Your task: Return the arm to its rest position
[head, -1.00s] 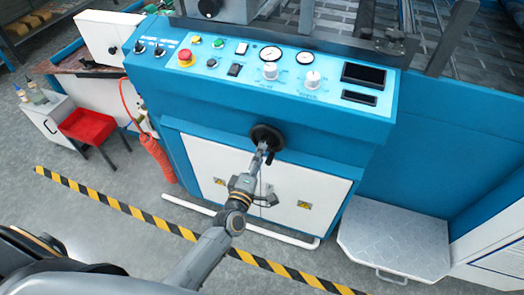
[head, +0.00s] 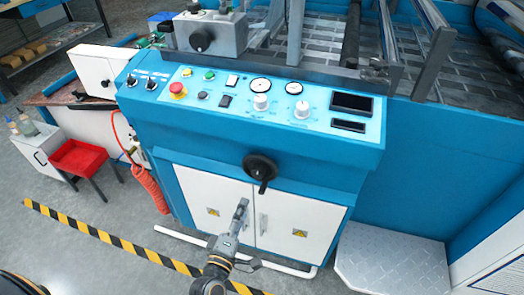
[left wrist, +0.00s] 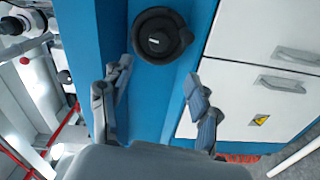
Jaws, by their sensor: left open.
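My left gripper (head: 240,214) is in front of the white cabinet doors of the blue machine, below the black handwheel (head: 259,168), and apart from it. In the left wrist view my left gripper (left wrist: 157,100) shows its two fingers spread wide with nothing between them. The black round handwheel (left wrist: 160,36) is ahead of the fingers, on the blue panel. In the head view the handwheel's crank knob points down. My right gripper is in neither view.
The blue machine's control panel (head: 250,98) has knobs, gauges and a red emergency button (head: 177,90). A metal step plate (head: 390,262) is at the right. Open floor lies in front, with striped tape (head: 110,243).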

